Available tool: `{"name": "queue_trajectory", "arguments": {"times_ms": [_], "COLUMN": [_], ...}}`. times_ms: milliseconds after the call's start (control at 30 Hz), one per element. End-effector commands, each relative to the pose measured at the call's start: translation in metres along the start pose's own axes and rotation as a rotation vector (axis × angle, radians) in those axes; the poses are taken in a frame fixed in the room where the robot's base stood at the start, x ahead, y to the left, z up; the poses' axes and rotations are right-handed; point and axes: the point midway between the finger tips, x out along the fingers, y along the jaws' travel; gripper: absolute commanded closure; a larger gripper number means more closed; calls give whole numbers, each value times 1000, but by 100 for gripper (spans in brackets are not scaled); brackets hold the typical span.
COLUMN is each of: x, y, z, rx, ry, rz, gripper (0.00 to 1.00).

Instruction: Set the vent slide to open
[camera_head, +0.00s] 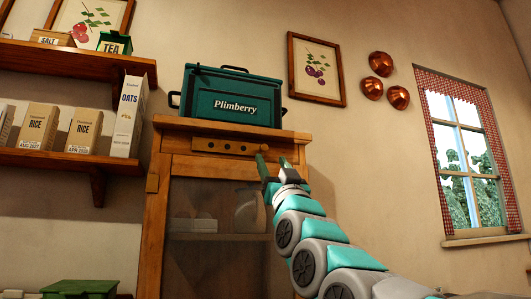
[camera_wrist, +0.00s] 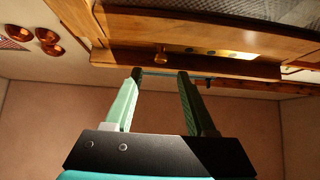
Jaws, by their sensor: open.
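The vent slide (camera_head: 222,146) is a wooden strip with a row of small dark holes, set across the top front of the pine cabinet (camera_head: 154,225). In the wrist view the strip (camera_wrist: 225,53) shows the holes to the right of a small round wooden knob (camera_wrist: 160,57). My gripper (camera_head: 273,163) is in front of the strip's right end. In the wrist view my gripper (camera_wrist: 160,74) is open and empty, its two fingertips spread to either side of the knob's line. The knob appears just beyond the tips; I cannot tell whether they touch it.
A green Plimberry box (camera_head: 232,97) stands on the cabinet top. Wall shelves (camera_head: 75,58) with cartons are at the left. A framed picture (camera_head: 316,70), copper moulds (camera_head: 381,64) and a curtained window (camera_head: 467,150) are on the right.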

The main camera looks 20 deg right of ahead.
Motion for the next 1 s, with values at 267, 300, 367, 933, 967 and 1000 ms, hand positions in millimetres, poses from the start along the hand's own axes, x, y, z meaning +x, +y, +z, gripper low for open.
{"name": "queue_trajectory", "arguments": {"times_ms": [267,300,367,933,967,1000], "x": [36,40,46,57,57,57], "y": [-2,-1,-1,-1,-1,-1], "z": [2,2,2,3,3,3], "rx": [1,1,2,1,1,1], "ry": [-4,-5,-3,-5,-5,-5], "rz": [-2,-2,-1,-1,-1,-1], "gripper": [44,44,44,46,50,54]}}
